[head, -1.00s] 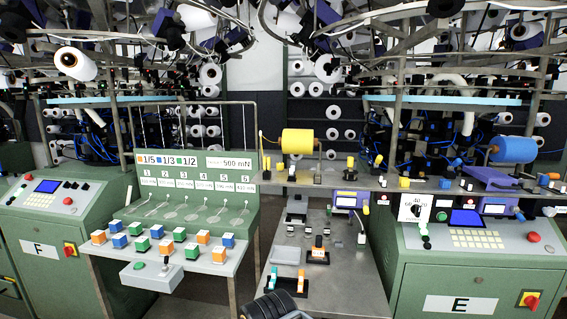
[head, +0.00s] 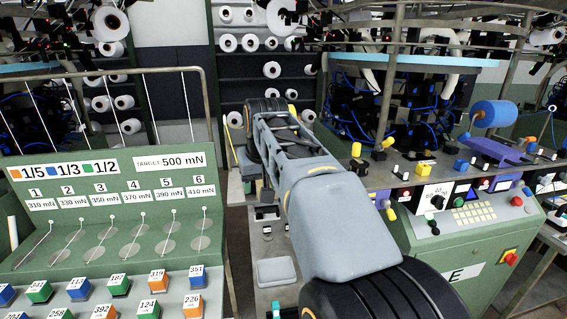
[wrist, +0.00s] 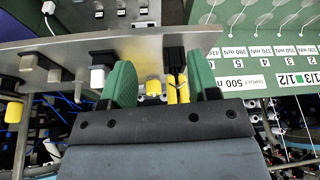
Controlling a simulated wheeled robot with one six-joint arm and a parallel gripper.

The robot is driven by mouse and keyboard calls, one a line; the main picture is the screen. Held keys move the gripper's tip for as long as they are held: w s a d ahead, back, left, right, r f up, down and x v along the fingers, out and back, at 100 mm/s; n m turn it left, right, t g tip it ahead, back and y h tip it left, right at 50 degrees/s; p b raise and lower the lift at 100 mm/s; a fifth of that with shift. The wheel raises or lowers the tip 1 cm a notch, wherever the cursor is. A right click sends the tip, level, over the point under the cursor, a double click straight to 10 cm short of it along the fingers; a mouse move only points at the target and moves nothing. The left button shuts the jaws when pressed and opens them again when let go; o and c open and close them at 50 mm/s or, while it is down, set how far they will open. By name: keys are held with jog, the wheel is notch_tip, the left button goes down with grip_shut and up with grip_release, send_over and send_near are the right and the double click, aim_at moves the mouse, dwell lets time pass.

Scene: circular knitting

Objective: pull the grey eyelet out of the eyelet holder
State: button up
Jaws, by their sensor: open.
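My gripper (wrist: 162,64) is open in the wrist view, with its two green finger pads apart. Between the pads stands a yellow upright part with a dark top (wrist: 177,85), nearer the right pad. I cannot tell whether a pad touches it. I cannot make out the grey eyelet for certain, nor tell which part is the eyelet holder. In the head view my arm crosses the middle and hides much of the shelf; the gripper's fingers do not show clearly there.
The green tension panel (head: 120,220) stands left in the head view. Machine E's console (head: 470,240) stands right.

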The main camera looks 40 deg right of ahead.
jog(key=w+d+r+m+p, duration=0.2)
jog(key=d+r, duration=0.7)
jog(key=r, duration=0.1)
jog(key=shift+h, duration=0.4)
jog(key=x, duration=0.4)
jog(key=b+x, duration=0.1)
jog(key=x, duration=0.3)
jog(key=shift+s+d, duration=0.15)
jog(key=shift+d, duration=0.05)
jog(key=shift+p+x, duration=0.4)
jog(key=shift+x, duration=2.3)
jog(key=shift+s+a, duration=0.1)
jog(key=shift+c, duration=0.3)
jog(key=c, duration=0.9)
jog(key=shift+r, duration=0.1)
jog(key=shift+c, duration=0.2)
